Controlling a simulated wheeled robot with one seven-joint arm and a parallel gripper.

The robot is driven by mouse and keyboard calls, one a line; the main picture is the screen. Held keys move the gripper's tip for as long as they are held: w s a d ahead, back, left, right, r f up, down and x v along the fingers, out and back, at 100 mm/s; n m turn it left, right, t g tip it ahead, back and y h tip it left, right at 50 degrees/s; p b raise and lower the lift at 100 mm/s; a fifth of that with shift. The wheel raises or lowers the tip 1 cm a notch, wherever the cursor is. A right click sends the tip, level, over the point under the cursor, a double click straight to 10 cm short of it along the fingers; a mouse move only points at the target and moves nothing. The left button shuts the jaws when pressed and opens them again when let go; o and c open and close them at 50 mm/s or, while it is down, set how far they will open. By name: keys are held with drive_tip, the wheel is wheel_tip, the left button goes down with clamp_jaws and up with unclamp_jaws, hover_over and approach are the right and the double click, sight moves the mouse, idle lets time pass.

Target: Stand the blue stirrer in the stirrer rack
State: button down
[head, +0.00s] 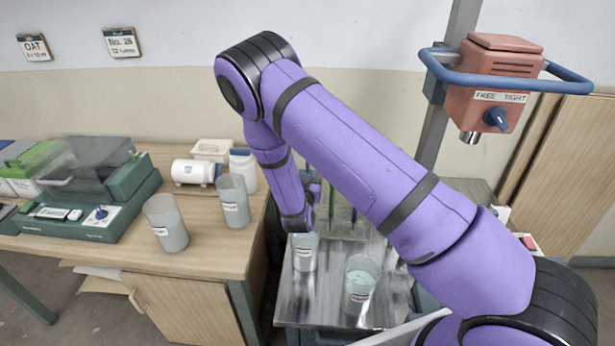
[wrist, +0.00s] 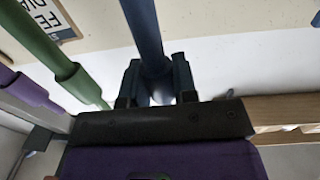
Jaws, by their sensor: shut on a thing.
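In the wrist view my gripper (wrist: 157,82) is shut on the blue stirrer (wrist: 143,28), whose shaft runs up out of the top of the picture between the two dark fingers. A green stirrer (wrist: 45,45) and a purple stirrer (wrist: 28,90) stand to its left, apart from it. In the head view slim green and purple shafts rise from the stirrer rack (head: 345,232) at the back of the metal-topped stand, partly behind my arm. My gripper and the blue stirrer cannot be made out clearly there. The lower end of the blue stirrer is hidden.
Two glaze buckets, one (head: 304,252) at the left and one (head: 360,284) nearer the front, stand on the metal top (head: 318,312). Two more buckets (head: 166,224) (head: 234,202) stand on the wooden bench (head: 205,258). A red mixer head (head: 498,75) on a post overhangs at the right.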

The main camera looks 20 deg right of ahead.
drive_tip(key=c, duration=0.8)
unclamp_jaws()
